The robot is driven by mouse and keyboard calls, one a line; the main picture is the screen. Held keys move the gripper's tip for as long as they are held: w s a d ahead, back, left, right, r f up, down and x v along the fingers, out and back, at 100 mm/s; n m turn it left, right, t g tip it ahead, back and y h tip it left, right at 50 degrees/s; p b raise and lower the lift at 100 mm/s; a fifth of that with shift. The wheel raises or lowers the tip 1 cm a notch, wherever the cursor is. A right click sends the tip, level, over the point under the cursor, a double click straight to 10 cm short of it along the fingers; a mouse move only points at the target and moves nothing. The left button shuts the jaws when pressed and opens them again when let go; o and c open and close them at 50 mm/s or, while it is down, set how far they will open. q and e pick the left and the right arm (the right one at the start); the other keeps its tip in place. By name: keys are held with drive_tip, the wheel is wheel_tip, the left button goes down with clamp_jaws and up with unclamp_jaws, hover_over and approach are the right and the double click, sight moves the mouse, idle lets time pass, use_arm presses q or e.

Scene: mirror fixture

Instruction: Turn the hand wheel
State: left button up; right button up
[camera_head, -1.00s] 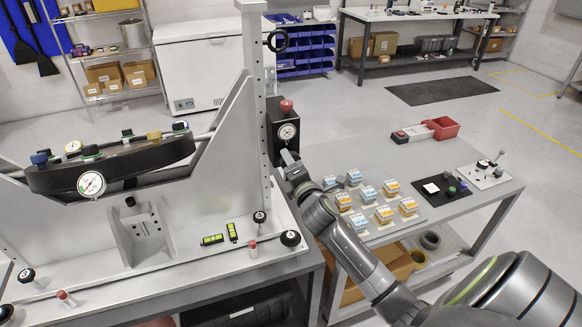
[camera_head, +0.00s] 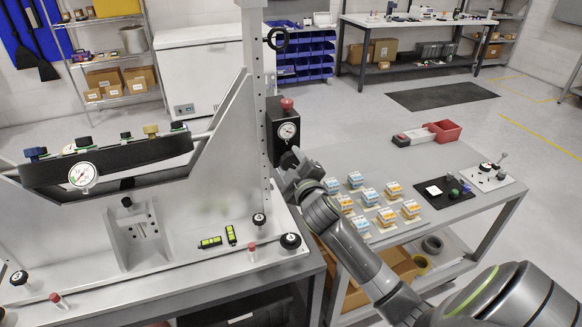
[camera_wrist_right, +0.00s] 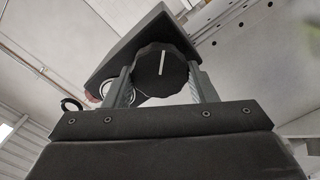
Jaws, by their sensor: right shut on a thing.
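The hand wheel (camera_wrist_right: 161,70) is a dark, scalloped knob with a white line on its face, sitting under the dark box (camera_wrist_right: 137,38) in the right wrist view. In the head view the dark box (camera_head: 281,119) carries a round gauge and a red knob on the fixture's right upright. My right gripper (camera_head: 288,162) reaches the wheel from below. Its fingers (camera_wrist_right: 161,85) stand on both sides of the wheel and are shut on it. The white line is nearly upright in the wrist view. My left gripper is not in view.
A black oval mirror cell (camera_head: 110,160) with a gauge hangs in the grey fixture (camera_head: 230,140) at left. Two green levels (camera_head: 211,242) lie on its base.

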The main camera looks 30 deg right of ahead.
drive_tip(key=m+b, duration=0.1)
drive_tip(key=m, duration=0.3)
drive_tip(key=shift+f+m, duration=0.15)
drive_tip(key=shift+m, duration=0.15)
drive_tip(key=shift+s+d+m+b, duration=0.15)
drive_tip(key=shift+m+b, duration=0.45)
drive_tip(key=shift+m, duration=1.3)
drive_tip(key=o, duration=1)
drive_tip(key=shift+c, duration=0.2)
drive_tip(key=b+v, duration=0.3)
drive_tip(key=v, duration=1.4)
drive_tip(key=shift+b, duration=0.4)
